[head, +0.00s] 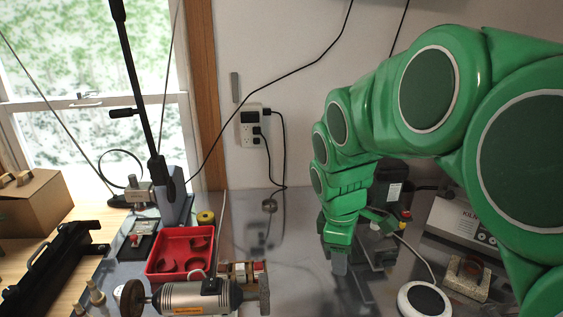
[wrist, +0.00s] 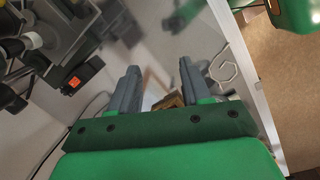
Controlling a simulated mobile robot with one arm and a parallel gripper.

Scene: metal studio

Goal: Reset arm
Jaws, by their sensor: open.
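My gripper (head: 338,262) hangs at the end of my green arm over the metal worktop (head: 296,275) in the head view. In the wrist view my gripper (wrist: 160,85) shows two grey fingers spread apart with nothing between them. A small brownish item (wrist: 168,102) lies beyond the fingers, partly hidden by the gripper's body.
A round white device (head: 424,299) and a grey box (head: 458,232) are at right.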

